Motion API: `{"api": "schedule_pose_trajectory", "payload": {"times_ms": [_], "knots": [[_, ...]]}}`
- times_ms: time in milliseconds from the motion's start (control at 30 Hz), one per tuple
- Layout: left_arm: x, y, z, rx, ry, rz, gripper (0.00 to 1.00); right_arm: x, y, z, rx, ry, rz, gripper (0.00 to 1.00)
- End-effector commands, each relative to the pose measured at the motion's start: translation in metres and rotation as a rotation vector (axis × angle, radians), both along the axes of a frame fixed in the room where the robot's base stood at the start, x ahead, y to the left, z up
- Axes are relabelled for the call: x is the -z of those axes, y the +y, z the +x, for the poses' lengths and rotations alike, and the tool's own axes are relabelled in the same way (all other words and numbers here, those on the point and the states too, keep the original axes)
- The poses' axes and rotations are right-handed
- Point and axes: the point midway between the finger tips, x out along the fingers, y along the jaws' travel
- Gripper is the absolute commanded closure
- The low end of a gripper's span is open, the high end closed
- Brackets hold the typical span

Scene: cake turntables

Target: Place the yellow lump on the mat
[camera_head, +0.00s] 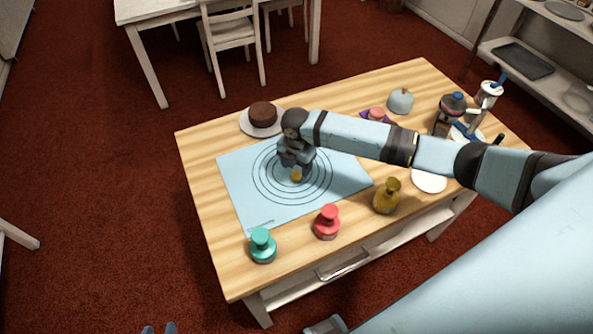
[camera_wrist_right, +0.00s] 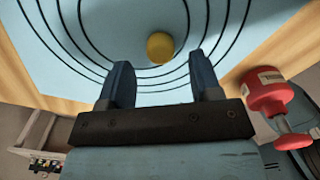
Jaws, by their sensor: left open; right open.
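The yellow lump (camera_head: 297,174) rests on the light blue mat (camera_head: 240,200), within the printed rings near their middle. In the right wrist view the lump (camera_wrist_right: 160,47) lies just beyond my right gripper's fingertips, on the bare mat (camera_wrist_right: 110,25). My right gripper (camera_head: 297,163) points down over the mat at the lump; its two fingers (camera_wrist_right: 160,75) are apart with nothing between them. My left gripper (camera_head: 159,328) shows only its blue fingertips at the bottom edge, apart and empty, away from the table.
A chocolate cake (camera_head: 262,114) on a plate stands behind the mat. A white plate (camera_head: 429,180) and a grinder (camera_head: 449,112) are at the right. The mat's left part is clear.

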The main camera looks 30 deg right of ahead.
Motion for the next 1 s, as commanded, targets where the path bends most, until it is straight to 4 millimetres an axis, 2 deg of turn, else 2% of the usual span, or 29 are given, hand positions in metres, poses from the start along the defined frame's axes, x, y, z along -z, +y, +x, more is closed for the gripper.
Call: {"api": "schedule_pose_trajectory", "payload": {"times_ms": [33, 200, 400, 600, 1000], "knots": [[0.0, 0.0, 0.0, 0.0, 0.0, 0.0, 0.57, -0.013, 0.0, 0.001, -0.002, -0.004, 0.001, 0.42], [0.001, 0.0, 0.0, 0.0, 0.001, 0.0, 0.57, -0.049, 0.0, 0.001, -0.001, -0.003, 0.001, 0.42], [0.002, 0.0, 0.0, 0.0, 0.002, 0.001, 0.57, -0.078, 0.0, 0.001, 0.0, -0.001, 0.001, 0.42], [0.003, 0.0, 0.0, 0.0, 0.002, 0.001, 0.57, -0.087, 0.0, 0.0, 0.0, 0.0, 0.0, 0.42], [0.003, 0.0, 0.0, -0.001, 0.003, 0.001, 0.57, -0.086, 0.0, 0.0, 0.0, 0.0, 0.0, 0.42]]}}
